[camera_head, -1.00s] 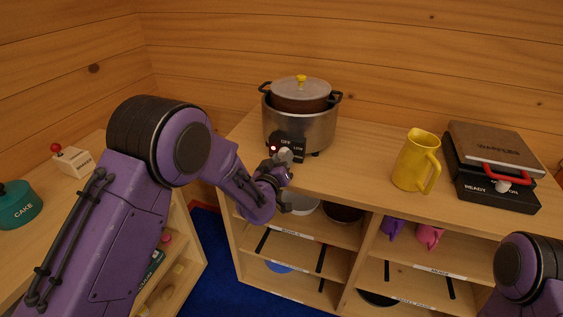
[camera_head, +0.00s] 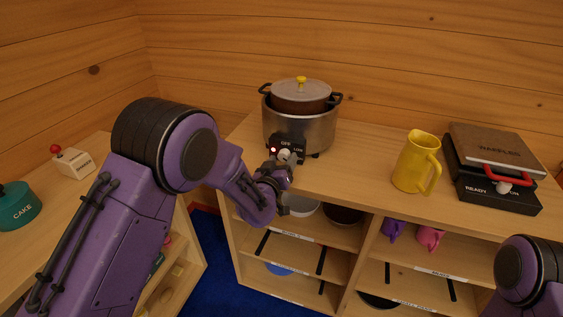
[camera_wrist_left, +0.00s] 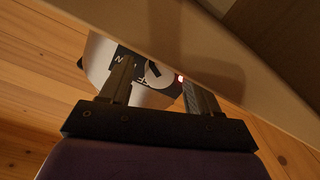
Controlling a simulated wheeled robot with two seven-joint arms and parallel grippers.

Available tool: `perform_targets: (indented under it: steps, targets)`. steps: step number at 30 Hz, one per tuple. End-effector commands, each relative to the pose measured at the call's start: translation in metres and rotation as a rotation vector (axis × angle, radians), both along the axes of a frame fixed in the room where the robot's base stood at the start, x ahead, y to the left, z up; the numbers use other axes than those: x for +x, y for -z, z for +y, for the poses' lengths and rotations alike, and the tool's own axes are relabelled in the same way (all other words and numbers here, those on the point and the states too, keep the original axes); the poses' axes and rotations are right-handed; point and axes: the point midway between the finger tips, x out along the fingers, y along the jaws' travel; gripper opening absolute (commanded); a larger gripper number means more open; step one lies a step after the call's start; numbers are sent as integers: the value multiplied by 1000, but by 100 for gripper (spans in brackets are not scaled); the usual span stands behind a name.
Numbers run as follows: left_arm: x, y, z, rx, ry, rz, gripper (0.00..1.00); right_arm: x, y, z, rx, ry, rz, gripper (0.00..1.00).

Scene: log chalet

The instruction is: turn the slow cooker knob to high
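The slow cooker (camera_head: 318,130) is a round metal pot with a dark inner pot, a lid and a yellow lid knob, standing on the wooden counter. The grey control knob (camera_wrist_left: 158,75) shows in the left wrist view, between the two fingers of my left gripper (camera_wrist_left: 160,90). The fingers are apart, with space beside the knob; I cannot tell whether either touches it. In the head view my left gripper (camera_head: 285,163) is at the panel and partly covers the knob. My right gripper is out of view.
A yellow pitcher (camera_head: 414,162) and a black waffle maker (camera_head: 493,170) with a red handle stand to the right on the counter (camera_head: 350,165). Open shelves with bowls and cups lie below. A teal cake tin (camera_head: 18,206) is on the left counter.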

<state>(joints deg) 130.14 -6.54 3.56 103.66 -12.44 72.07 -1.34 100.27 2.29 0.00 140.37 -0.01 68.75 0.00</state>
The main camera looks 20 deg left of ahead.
Motion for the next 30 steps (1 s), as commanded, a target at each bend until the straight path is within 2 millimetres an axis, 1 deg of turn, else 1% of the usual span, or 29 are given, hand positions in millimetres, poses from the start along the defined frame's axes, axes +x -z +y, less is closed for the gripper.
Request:
perform_targets:
  steps: [5,8,11,15,18,21,24,30]
  targets:
    - [-1,-1,0,-1,-1,-2,62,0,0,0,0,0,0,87]
    - [-10,0,0,-1,-1,-2,62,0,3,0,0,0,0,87]
    - [-31,0,1,1,-1,-2,62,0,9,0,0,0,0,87]
    - [-66,-1,1,1,1,-1,62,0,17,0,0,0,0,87]
    - [-86,-2,1,1,1,0,62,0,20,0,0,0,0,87]
    - [-99,-4,1,1,1,-1,62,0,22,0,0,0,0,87]
    - [-105,-5,1,0,0,-2,62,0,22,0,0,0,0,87]
    - [-105,-5,1,0,0,-1,62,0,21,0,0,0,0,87]
